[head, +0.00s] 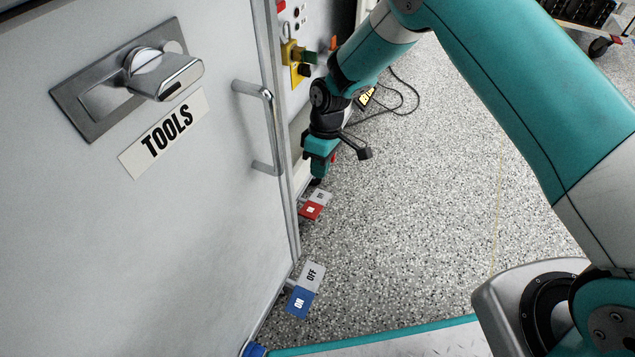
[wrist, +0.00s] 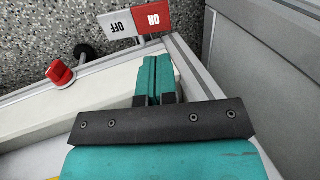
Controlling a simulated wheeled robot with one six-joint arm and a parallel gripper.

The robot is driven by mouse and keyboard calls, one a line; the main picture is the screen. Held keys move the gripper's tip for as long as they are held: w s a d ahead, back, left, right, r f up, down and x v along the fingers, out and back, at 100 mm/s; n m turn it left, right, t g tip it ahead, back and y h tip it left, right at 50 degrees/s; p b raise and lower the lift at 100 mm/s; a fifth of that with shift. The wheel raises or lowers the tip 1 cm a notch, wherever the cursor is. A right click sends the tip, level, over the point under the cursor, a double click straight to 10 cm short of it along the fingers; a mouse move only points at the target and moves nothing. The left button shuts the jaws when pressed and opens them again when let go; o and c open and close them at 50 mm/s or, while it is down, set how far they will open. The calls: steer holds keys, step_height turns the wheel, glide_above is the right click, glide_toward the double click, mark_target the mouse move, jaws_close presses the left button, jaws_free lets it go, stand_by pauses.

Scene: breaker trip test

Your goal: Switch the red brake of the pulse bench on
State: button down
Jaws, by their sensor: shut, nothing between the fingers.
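The red brake is a two-part pedal low at the bench's foot. Its red ON plate (head: 312,210) and grey OFF plate (head: 321,197) show just beyond the cabinet in the head view. In the wrist view the red ON plate (wrist: 153,18) is at the top, beside the grey OFF plate (wrist: 117,28), with lettering upside down. I cannot tell which plate is pressed down. My gripper (head: 317,180) points down above the pedal in the head view. In the wrist view its fingers (wrist: 154,68) are together and empty, just below the ON plate, with no clear contact.
A similar blue ON plate (head: 300,303) with a grey OFF plate (head: 311,275) is nearer, at the TOOLS cabinet (head: 200,240). The cabinet's handle (head: 265,125) sticks out beside my arm. A red knob (wrist: 60,73) is left of my fingers. Speckled floor (head: 420,210) is open to the right.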

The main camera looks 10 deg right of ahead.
mark_target(310, 218)
steer(key=b+x, duration=0.7)
steer(key=x, duration=0.5)
steer(key=shift+f, duration=0.25)
steer(key=shift+s, duration=0.1)
steer(key=shift+s+a+f+t+h+p, duration=0.1)
steer(key=shift+s+t+h+p, duration=0.2)
steer(key=shift+p, duration=0.35)
steer(key=shift+s+a+f+t+h+p, duration=0.15)
steer(key=shift+t+h+p, duration=0.15)
steer(key=shift+t+p, duration=0.45)
steer(key=shift+s+a+f+t+h+p, duration=0.2)
steer(key=shift+f+t+h+p, duration=0.35)
steer(key=shift+p, duration=0.45)
steer(key=shift+s+a+f+p, duration=0.1)
steer(key=shift+s+f+p, duration=0.05)
steer(key=shift+f+p, duration=0.4)
steer(key=shift+f, duration=0.15)
